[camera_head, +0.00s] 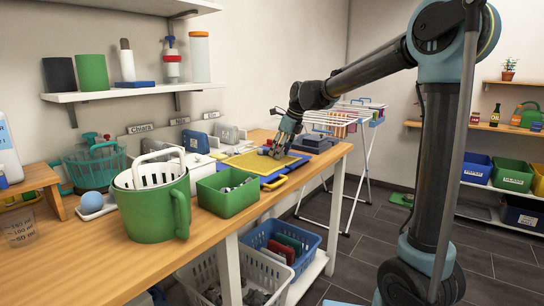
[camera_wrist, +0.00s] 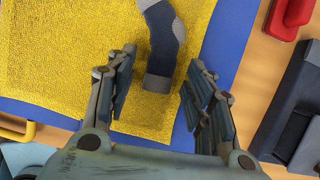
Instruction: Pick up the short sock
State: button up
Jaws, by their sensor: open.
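A dark navy sock with grey patches (camera_wrist: 163,42) lies on a yellow textured mat (camera_wrist: 60,50) in the wrist view. It bends near its upper end, and its grey lower end lies between my fingers. My gripper (camera_wrist: 160,66) is open, with one finger on each side of the sock and mat showing between each finger and it. I cannot tell its height above the mat. In the head view my gripper (camera_head: 284,150) is over the yellow mat (camera_head: 248,163) on the wooden table. The sock is mostly hidden or too small to make out there.
The mat has a blue border (camera_wrist: 222,45). A red object (camera_wrist: 289,14) and a dark blue-grey object (camera_wrist: 292,115) lie to its right in the wrist view. A green bin (camera_head: 228,199) and a green bucket (camera_head: 155,212) stand nearer on the table (camera_head: 90,262). A drying rack (camera_head: 352,165) stands beyond the table.

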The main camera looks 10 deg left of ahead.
jog(key=c, duration=0.8)
jog(key=shift+c, duration=0.2)
jog(key=shift+r, duration=0.1)
notch_tip(320, 180, up, 10)
dwell(0.4)
